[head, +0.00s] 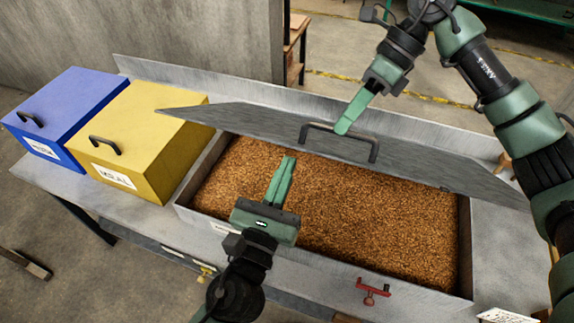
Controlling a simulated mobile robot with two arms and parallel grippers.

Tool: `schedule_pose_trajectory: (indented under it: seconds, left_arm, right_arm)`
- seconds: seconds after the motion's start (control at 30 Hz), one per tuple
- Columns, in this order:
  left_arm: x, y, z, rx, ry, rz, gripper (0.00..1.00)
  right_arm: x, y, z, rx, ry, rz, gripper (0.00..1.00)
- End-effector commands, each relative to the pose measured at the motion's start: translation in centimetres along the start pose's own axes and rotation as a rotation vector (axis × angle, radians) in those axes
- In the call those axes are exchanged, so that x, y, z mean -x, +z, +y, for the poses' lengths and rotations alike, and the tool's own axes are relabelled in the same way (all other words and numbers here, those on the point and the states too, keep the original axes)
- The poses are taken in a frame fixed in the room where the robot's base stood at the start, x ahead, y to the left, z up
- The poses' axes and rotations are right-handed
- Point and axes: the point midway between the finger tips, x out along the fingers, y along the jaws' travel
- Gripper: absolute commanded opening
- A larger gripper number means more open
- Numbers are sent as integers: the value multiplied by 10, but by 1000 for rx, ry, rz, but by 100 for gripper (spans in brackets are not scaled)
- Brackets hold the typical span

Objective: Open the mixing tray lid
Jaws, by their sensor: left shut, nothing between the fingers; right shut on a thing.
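The mixing tray (330,262) is a grey metal box full of brown grain (330,210). Its grey lid (240,119) is tilted up along the back, so much of the grain shows. My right gripper (345,126) is shut on the lid's black handle (374,151), near the handle's middle. My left gripper (288,165) is shut and empty, over the left part of the grain. I cannot tell how far above the grain it is.
A blue box (75,95) and a yellow box (150,125), each with a black handle, stand left of the tray. A red fitting (373,290) is on the tray's front. A raised metal backboard (180,73) runs behind the lid.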

Motion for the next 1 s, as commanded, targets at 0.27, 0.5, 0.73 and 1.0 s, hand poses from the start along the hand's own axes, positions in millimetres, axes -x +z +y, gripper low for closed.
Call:
schedule_pose_trajectory:
  seconds: [0.27,0.5,0.73,1.0]
  left_arm:
    - [-5,4,-1,-2,-3,4,0]
    - [-5,4,-1,-2,-3,4,0]
    - [-16,18,0,0,-1,-6,0]
    - [-25,26,-1,-2,-3,0,0]
  right_arm:
    - [-1,-3,-7,-13,-15,1,0]
    - [-1,-3,-7,-13,-15,1,0]
    - [-1,-3,-6,-13,-15,1,0]
    - [-3,-4,-6,-12,-11,7,0]
